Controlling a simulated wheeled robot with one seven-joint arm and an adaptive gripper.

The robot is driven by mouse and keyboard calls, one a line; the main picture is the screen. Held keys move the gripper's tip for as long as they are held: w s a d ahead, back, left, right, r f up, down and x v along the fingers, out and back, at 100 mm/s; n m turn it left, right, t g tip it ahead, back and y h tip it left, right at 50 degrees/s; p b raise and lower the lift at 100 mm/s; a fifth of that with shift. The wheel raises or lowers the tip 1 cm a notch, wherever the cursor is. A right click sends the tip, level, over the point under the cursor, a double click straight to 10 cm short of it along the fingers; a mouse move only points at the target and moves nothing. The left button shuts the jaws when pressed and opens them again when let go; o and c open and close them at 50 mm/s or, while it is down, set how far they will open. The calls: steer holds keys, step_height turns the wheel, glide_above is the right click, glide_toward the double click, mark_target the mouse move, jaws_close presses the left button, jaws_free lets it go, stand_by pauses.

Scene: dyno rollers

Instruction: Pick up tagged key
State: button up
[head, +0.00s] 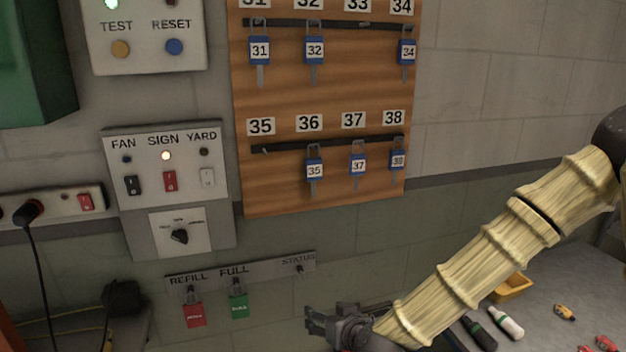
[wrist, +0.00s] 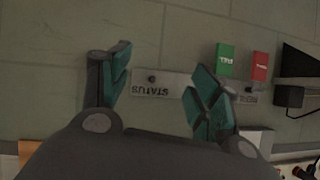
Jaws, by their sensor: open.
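Blue-tagged keys hang on the wooden key board in the head view: 31 (head: 260,52), 32 (head: 315,50), and 34 (head: 407,51) above, and 35 (head: 315,170), 37 (head: 358,164) and 38 (head: 398,160) below. The tag reading 35 hangs under label 36. Below the board, a red tag (head: 195,315) and a green tag (head: 238,306) hang from a label rail. My gripper (head: 313,322) is open and empty, below the rail's STATUS end. In the wrist view my gripper (wrist: 160,88) has the STATUS plate between its fingers in the picture; the green tag (wrist: 225,59) and red tag (wrist: 260,66) are right.
The board (head: 330,195) is on a block wall. The label rail (head: 270,268) has an empty STATUS peg. A switch panel (head: 170,180) and power strip (head: 60,205) are left. A bench (head: 545,300) at lower right holds bottles and a yellow bin (head: 511,288).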

steer(key=w+r+t, duration=0.2)
steer(key=w+r, duration=0.1)
steer(key=r, duration=0.5)
steer(key=w+r+t, duration=0.1)
steer(key=w+r, duration=0.1)
steer(key=r, duration=0.6)
steer(key=t, duration=0.3)
glide_toward(315, 164)
steer(key=shift+n+y, duration=0.3)
steer(key=shift+n, duration=0.1)
steer(key=shift+f+p+x, duration=0.2)
steer(key=shift+p+x, duration=0.35)
steer(key=shift+x, duration=0.85)
steer(key=shift+f+p+x, duration=0.2)
steer(key=shift+p+x, duration=0.35)
steer(key=shift+x, duration=0.85)
steer(key=shift+w+a+r+p, duration=0.1)
steer(key=shift+w+r+p, duration=0.05)
steer(key=shift+w+p, duration=0.3)
steer(key=shift+w+a+r+p, duration=0.15)
steer(key=shift+w+p, duration=0.2)
steer(key=shift+w, duration=0.2)
steer(key=shift+p+x, duration=0.8)
steer(key=shift+x, duration=0.8)
steer(key=c, duration=1.1)
